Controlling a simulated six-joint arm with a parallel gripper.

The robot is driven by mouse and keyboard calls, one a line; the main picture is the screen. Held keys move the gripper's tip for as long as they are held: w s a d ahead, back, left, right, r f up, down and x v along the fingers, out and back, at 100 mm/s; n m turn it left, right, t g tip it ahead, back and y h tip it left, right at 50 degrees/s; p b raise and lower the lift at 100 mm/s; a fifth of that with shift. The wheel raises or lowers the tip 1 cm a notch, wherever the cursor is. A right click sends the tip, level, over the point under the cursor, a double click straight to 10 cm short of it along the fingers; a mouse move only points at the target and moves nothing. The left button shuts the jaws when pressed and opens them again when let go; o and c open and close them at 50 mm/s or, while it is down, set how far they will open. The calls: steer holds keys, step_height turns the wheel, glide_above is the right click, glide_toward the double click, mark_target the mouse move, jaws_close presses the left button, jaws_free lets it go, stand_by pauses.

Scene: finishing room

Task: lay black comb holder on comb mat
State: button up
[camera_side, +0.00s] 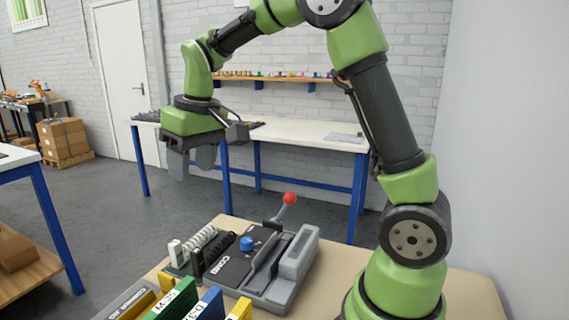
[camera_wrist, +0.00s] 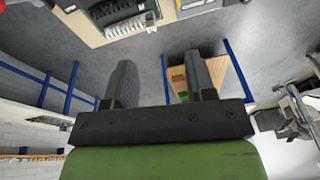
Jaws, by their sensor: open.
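The black comb holder (camera_side: 212,254) stands on the workbench in the side view, between a white comb holder (camera_side: 198,243) and the grey binding machine (camera_side: 265,268). A dark flat piece with a yellow border and lettering (camera_side: 128,303), at the bench's front left, looks like the comb mat; it is partly cut off by the frame. My gripper (camera_side: 190,163) is open and empty, high above and behind the holders, apart from everything. Its two fingers (camera_wrist: 160,65) also show in the wrist view.
The binding machine carries a blue knob (camera_side: 247,243) and a red-balled lever (camera_side: 289,199) that stands up. Green (camera_side: 172,300), blue (camera_side: 207,305) and yellow upright pieces stand at the front of the bench, close to the holders. The air around my gripper is free.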

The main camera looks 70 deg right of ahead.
steer(key=s+a+r+m+t, duration=0.1)
steer(key=s+a+r+t, duration=0.1)
steer(key=s, duration=0.7)
steer(key=s+a+r+m+t+y, duration=0.1)
steer(key=s+a+r+t, duration=0.1)
steer(key=s, duration=0.8)
steer(key=shift+s+a+r+m+t+y, duration=0.3)
steer(key=shift+a+m+t, duration=0.1)
steer(key=shift+a, duration=0.2)
